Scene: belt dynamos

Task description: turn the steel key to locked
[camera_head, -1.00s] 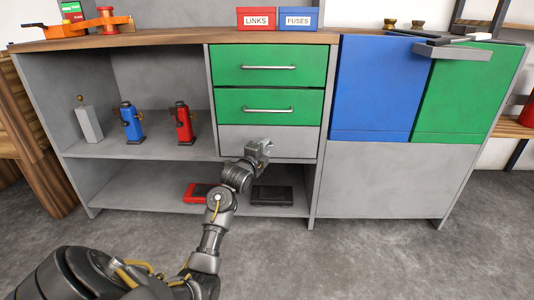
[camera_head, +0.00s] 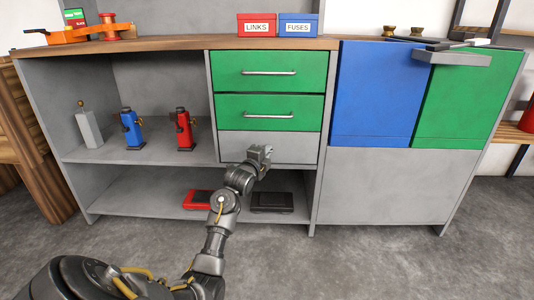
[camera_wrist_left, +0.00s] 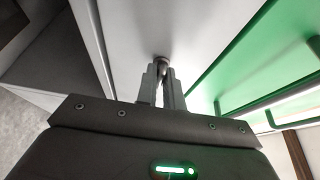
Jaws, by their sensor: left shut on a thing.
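The steel key (camera_wrist_left: 162,60) shows in the left wrist view as a small rounded grey metal piece against the pale grey panel. Only its end is visible between my fingers. My left gripper (camera_wrist_left: 161,76) is shut on it, fingers pointing straight at the panel. In the head view my left gripper (camera_head: 263,151) is at the plain grey panel (camera_head: 233,146) under the two green drawers. The key is too small and covered to make out there. The key's angle and any locked marking cannot be read. My right gripper is not in view.
Green drawers with bar handles (camera_head: 268,72) sit just above the panel. A red case (camera_head: 196,199) and a black case (camera_head: 272,202) lie on the bottom shelf. A blue dynamo (camera_head: 131,129) and a red one (camera_head: 183,130) stand on the left shelf.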

